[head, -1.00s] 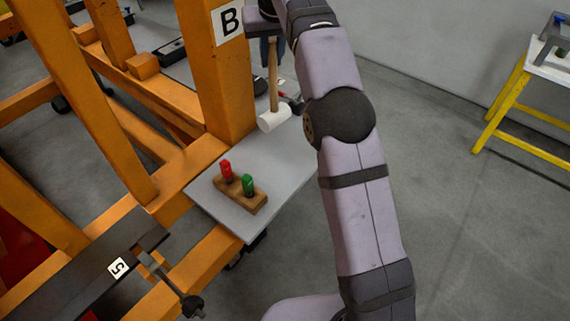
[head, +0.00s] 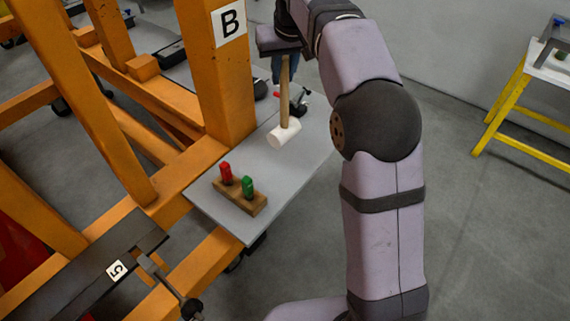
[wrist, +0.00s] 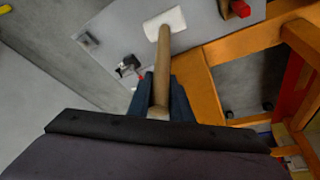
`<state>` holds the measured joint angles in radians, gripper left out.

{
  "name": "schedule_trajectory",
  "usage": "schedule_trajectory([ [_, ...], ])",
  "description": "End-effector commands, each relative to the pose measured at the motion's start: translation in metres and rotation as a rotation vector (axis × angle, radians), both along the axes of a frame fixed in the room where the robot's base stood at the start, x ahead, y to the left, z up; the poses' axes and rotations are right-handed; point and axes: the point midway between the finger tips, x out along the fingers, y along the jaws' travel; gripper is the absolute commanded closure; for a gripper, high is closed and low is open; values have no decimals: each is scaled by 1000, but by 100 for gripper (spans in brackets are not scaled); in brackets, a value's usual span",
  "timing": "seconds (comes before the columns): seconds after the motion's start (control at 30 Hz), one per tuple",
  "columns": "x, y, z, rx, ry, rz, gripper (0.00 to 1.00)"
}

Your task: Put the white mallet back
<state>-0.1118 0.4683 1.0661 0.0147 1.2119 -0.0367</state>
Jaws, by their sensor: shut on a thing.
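The white mallet has a white head (head: 284,134) and a wooden handle (head: 285,90). It hangs head down over the grey shelf board (head: 300,165); I cannot tell whether the head touches the board. My gripper (head: 284,66) is shut on the upper end of the handle. In the wrist view the gripper's dark fingers (wrist: 161,100) stand on both sides of the handle (wrist: 163,70). The white head (wrist: 165,23) lies beyond them over the grey board.
A wooden block (head: 240,197) with a red peg (head: 226,173) and a green peg (head: 248,187) stands on the board's near left part. An orange frame post marked B (head: 228,80) rises beside the board. A yellow-legged stand (head: 500,105) is far right.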

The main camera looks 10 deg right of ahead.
Motion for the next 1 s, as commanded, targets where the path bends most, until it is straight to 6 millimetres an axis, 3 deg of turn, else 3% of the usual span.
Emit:
schedule_trajectory([
  [0.37,-7,0,-3,0,-4,52,100],
  [0.77,-7,0,-51,0,-1,50,100],
  [1.0,-6,0,-60,1,-5,50,100],
])
